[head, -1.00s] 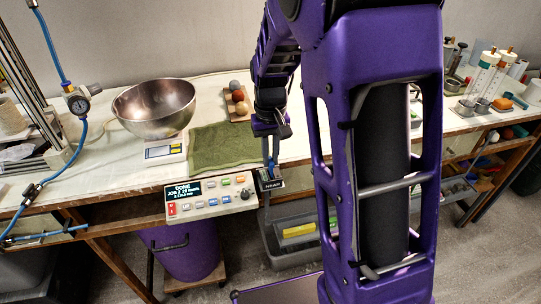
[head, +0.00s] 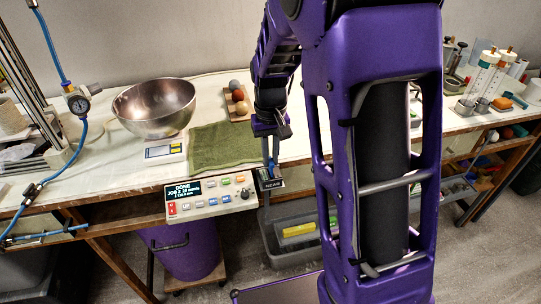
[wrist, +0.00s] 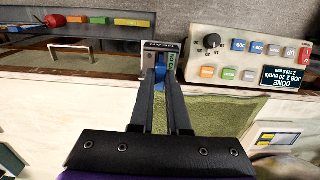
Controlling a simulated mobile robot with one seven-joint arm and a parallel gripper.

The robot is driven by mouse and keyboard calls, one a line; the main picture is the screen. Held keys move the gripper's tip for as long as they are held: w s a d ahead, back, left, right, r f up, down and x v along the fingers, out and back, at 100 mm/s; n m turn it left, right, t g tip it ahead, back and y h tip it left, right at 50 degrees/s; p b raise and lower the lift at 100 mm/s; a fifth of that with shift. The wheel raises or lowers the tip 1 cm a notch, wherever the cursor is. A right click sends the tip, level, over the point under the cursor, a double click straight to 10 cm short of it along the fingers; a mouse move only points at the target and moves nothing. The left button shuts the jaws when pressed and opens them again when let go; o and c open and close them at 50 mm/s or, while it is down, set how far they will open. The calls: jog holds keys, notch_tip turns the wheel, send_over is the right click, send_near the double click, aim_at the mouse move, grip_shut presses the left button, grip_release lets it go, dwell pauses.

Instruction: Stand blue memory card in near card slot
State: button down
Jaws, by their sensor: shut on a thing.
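The blue memory card (wrist: 160,68) shows as a small blue patch between the fingertips of my gripper (wrist: 160,80) in the wrist view. My gripper, also in the head view (head: 271,168), points down and is shut on the card. The near card slot (head: 274,184) is a small dark block marked NEAR at the table's front edge. It also shows in the wrist view (wrist: 160,46), right at the card. The fingers hide much of the card and the slot opening. I cannot tell how deep the card sits in the slot.
A control panel (head: 211,197) with a lit display and buttons stands just left of the slot. A green cloth (head: 222,148), a scale (head: 165,150) and a metal bowl (head: 153,107) lie behind. A grey bin (head: 285,250) stands below the table edge.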

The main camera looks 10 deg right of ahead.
jog(key=shift+f, duration=0.2)
jog(key=shift+f+b, duration=0.65)
jog(key=shift+f, duration=0.2)
jog(key=c, duration=0.5)
grip_release()
jog(key=shift+r, duration=0.1)
jog(key=shift+r+p, duration=2.6)
jog(key=shift+r, duration=0.85)
